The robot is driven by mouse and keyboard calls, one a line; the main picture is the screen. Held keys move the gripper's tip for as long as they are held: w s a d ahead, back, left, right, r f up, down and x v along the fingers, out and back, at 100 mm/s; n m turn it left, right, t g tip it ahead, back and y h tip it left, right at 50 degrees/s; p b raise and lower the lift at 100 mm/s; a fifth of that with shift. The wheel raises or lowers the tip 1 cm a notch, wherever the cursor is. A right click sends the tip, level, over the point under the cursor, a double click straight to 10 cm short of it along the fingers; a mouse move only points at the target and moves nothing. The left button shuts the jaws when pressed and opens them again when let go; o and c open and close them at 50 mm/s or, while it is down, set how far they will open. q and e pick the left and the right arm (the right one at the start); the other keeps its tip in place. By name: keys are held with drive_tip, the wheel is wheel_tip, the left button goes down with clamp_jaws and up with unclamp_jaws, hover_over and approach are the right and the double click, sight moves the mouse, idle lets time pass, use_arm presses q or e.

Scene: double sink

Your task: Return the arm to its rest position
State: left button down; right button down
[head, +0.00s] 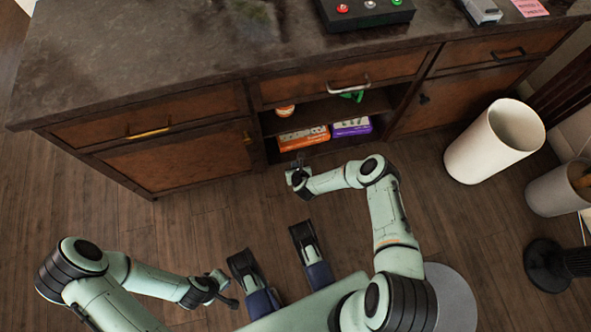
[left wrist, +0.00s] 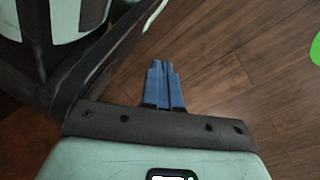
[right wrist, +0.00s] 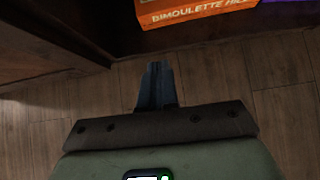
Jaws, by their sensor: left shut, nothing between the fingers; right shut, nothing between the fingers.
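My right arm reaches forward over the floor in the head view. Its gripper (head: 299,164) is in front of the open middle compartment of the cabinet. In the right wrist view its fingers (right wrist: 156,72) are together and empty, with bare wood floor around them. My left gripper (head: 228,290) is low at the left of my body in the head view. In the left wrist view its blue fingers (left wrist: 164,70) are together and empty above the floor.
A wooden cabinet (head: 180,160) with a dark countertop (head: 150,60) stands ahead. Its open shelf holds an orange box (head: 303,138) and a purple box (head: 352,127). The floor left of centre is clear.

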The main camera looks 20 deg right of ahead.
use_arm(q)
drive_tip(key=shift+r, duration=0.1)
use_arm(e)
drive_tip(key=shift+r, duration=0.15)
